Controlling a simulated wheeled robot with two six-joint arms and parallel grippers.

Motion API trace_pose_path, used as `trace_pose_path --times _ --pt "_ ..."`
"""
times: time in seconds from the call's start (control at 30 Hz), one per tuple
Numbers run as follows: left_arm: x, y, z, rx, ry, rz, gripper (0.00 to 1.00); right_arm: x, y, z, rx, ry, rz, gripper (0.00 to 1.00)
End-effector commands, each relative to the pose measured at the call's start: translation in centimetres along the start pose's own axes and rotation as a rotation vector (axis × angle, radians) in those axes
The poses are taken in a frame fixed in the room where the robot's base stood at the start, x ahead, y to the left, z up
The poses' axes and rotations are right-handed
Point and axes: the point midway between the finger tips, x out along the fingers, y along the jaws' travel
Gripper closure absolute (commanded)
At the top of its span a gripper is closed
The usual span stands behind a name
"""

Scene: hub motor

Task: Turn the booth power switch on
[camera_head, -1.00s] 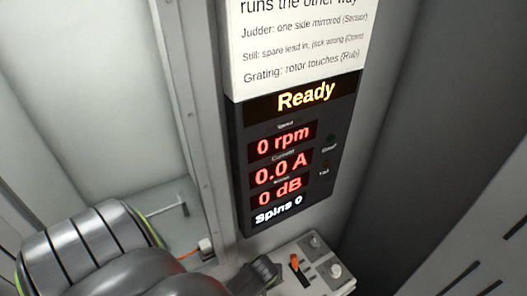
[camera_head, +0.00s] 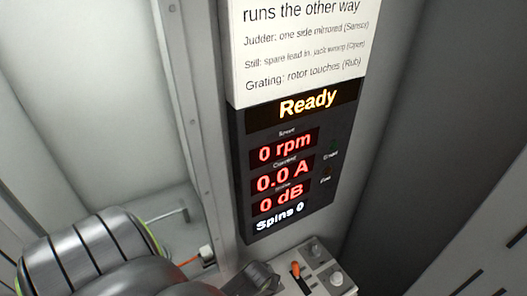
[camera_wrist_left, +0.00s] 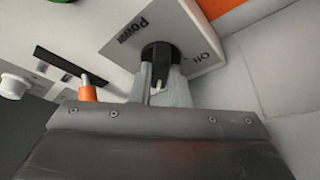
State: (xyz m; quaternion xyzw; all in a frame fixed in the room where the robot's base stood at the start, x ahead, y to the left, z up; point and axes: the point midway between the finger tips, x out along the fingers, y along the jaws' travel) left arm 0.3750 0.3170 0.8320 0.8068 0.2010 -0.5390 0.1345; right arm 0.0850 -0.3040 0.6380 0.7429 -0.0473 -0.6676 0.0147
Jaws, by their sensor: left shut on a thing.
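The power switch is a black rotary knob (camera_wrist_left: 158,56) on a white plate (camera_wrist_left: 190,40) in the left wrist view. The plate carries the word "Power" and, to the right of the knob, "Off". My left gripper (camera_wrist_left: 160,84) is shut on the knob, with a finger on either side of it. Which mark the knob points to is hard to tell. In the head view my left gripper (camera_head: 262,278) is at the control box by the bottom edge, and it hides the knob there. My right gripper is in neither view.
An orange lever (camera_head: 295,271) in a slot and pale knobs (camera_head: 336,279) stand right of the gripper on the control box. The lever also shows in the left wrist view (camera_wrist_left: 88,91). A display panel (camera_head: 288,170) above reads "Ready", 0 rpm, 0.0 A, 0 dB, Spins 0.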

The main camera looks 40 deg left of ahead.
Motion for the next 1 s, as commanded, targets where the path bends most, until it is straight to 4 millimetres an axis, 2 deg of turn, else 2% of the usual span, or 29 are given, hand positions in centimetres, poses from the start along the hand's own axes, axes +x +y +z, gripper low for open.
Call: trace_pose_path --times 0.03,0.2,0.63,0.87,1.0 --pt "0.0 0.0 0.0 0.002 -0.001 0.0 0.83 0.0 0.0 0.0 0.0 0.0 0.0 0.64" --pt "0.0 0.0 0.0 0.001 -0.001 0.0 0.63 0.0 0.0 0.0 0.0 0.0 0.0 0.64" --pt "-0.6 0.0 0.0 0.0 0.001 0.001 0.63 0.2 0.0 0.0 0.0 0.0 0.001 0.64" --pt "-3.0 0.0 0.1 0.0 0.001 0.001 0.63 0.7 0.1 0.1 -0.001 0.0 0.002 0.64" --pt "-5.1 0.0 0.1 -0.001 0.001 0.001 0.63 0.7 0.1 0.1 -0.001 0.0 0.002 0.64"
